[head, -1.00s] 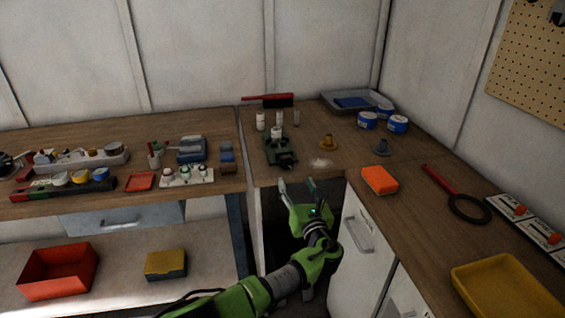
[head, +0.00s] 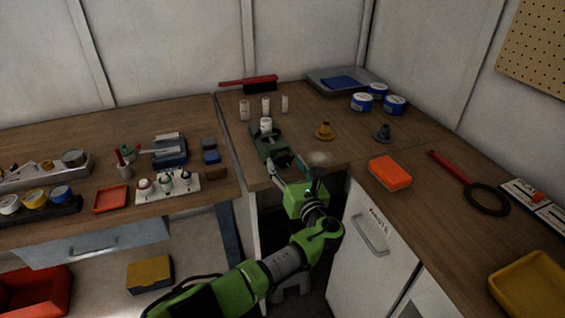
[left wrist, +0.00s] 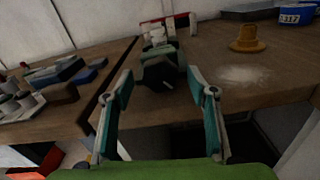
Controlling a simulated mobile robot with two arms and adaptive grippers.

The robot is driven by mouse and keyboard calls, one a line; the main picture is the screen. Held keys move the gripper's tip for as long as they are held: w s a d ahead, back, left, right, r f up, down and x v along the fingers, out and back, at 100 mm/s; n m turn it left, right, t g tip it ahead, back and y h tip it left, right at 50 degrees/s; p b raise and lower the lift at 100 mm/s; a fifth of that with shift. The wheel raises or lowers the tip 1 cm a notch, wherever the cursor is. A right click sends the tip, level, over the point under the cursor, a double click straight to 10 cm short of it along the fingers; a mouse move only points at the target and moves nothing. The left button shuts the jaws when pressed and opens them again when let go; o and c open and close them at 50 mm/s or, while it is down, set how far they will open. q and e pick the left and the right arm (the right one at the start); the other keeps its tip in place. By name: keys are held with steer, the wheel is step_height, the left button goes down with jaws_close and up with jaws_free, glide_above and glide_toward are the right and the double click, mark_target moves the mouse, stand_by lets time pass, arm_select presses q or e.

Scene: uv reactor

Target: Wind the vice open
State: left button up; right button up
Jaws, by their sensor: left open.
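The dark green vice (head: 268,145) stands on the wooden bench near its front edge, with a white cylinder (head: 266,125) at its jaws. In the left wrist view the vice (left wrist: 160,68) faces me, and its dark front end lies ahead between my fingers. The handle is too dark to make out. My left gripper (head: 286,164) is at the front edge of the bench, just in front of the vice. It is open, with its fingers (left wrist: 158,88) spread wide and nothing between them. I cannot tell whether a finger touches the vice. My right gripper is out of view.
White bottles (head: 266,105) and a red-handled brush (head: 260,84) are behind the vice. Right of it are a yellow-brown flanged part (head: 324,131), a pale powder patch (head: 318,158) and an orange block (head: 389,173). A white stand with knobs (head: 168,186) is left, on the adjoining bench.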

arm_select(q)
steer(key=c, duration=1.1)
steer(key=shift+f+n+b, duration=0.15)
steer(key=shift+n+b, duration=0.6)
steer(key=shift+n, duration=0.15)
steer(key=shift+s+n+b, duration=0.1)
steer(key=shift+n+b, duration=0.3)
steer(key=shift+n, duration=0.8)
steer(key=shift+r, duration=0.25)
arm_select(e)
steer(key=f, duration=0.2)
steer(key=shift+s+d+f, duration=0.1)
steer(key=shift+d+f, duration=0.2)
arm_select(q)
steer(key=o, duration=1)
steer(key=shift+o, duration=0.5)
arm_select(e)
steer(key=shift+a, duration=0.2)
